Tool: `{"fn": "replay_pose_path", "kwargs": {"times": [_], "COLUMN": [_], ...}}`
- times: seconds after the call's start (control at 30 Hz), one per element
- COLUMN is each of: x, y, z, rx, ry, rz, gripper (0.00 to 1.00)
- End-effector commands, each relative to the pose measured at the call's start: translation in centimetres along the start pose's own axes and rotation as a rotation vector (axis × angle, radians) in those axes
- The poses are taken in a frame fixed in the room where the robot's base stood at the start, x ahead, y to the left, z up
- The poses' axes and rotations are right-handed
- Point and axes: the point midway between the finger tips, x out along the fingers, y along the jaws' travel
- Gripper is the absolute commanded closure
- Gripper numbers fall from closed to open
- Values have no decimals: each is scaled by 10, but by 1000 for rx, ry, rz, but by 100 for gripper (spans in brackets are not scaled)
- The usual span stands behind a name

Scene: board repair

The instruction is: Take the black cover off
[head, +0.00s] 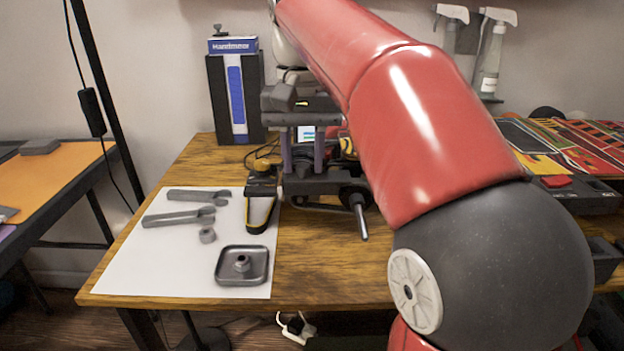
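My gripper (304,164) points straight down over the middle of the table. Its two grey-purple fingers stand apart, with a gap through which a small lit screen (305,134) shows behind. The fingertips come down in the picture at a black, blocky thing (325,183) on the table; I cannot tell whether they touch it. I cannot tell for sure whether this is the black cover. My red arm hides the area to its right, and no board can be made out.
A white sheet (135,262) holds wrenches (180,217), a nut (207,235) and a square metal tray (256,266). A yellow-black tool (262,205) lies beside the black thing. A blue-black box (235,95) stands behind. The front wood (325,280) is clear.

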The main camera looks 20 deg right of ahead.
Motion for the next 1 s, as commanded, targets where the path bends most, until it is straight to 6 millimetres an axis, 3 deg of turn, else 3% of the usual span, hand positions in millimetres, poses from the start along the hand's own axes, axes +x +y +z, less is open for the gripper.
{"fn": "replay_pose_path", "kwargs": {"times": [0.03,0.23,0.63,1.0], "x": [0,0,-2,-19], "y": [0,0,0,0], "z": [0,0,0,0], "rx": [0,0,0,-1], "ry": [0,0,0,0], "rz": [0,0,0,0], "gripper": [75,98,98,98]}}
